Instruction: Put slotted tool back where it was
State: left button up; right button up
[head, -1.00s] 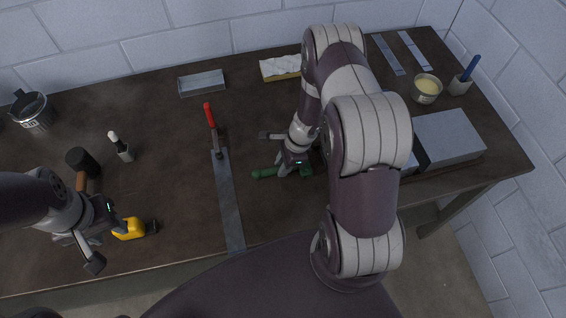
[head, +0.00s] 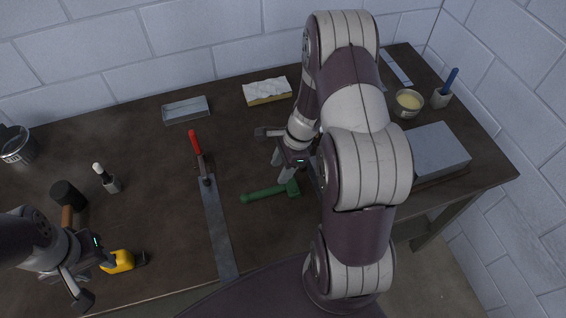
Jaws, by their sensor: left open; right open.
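A green tool (head: 262,193) with a straight handle and a wider head at its right end lies flat on the dark table. I take it for the slotted tool, but no slot can be made out. My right gripper (head: 282,167) is open and empty, just behind and above the tool's head, apart from it as far as I can see. My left gripper (head: 93,280) is open at the lower left, beside a yellow-bodied tool (head: 119,262) with a dark end. My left arm hides part of that area.
A metal strip (head: 217,229) with a red-handled clamp (head: 195,143) lies mid-table. A black mallet (head: 67,194) and small bottle (head: 107,179) stand left. A metal tray (head: 186,110), white-topped block (head: 267,91), bowl (head: 408,103) and grey block (head: 437,150) are behind and right.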

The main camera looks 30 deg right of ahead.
jog(key=s+a+r+n+h+b, duration=0.1)
jog(key=s+a+r+n, duration=0.3)
jog(key=n, duration=0.6)
jog(key=s+a+r+n+h+b, duration=0.1)
jog(key=s+a+r+n+h, duration=0.1)
jog(key=s+a+r+n, duration=0.2)
notch_tip(320, 180, up, 4)
jog(key=n, duration=0.7)
jog(key=shift+s+a+h, duration=0.2)
jog(key=shift+h, duration=0.1)
jog(key=shift+w+f, duration=0.1)
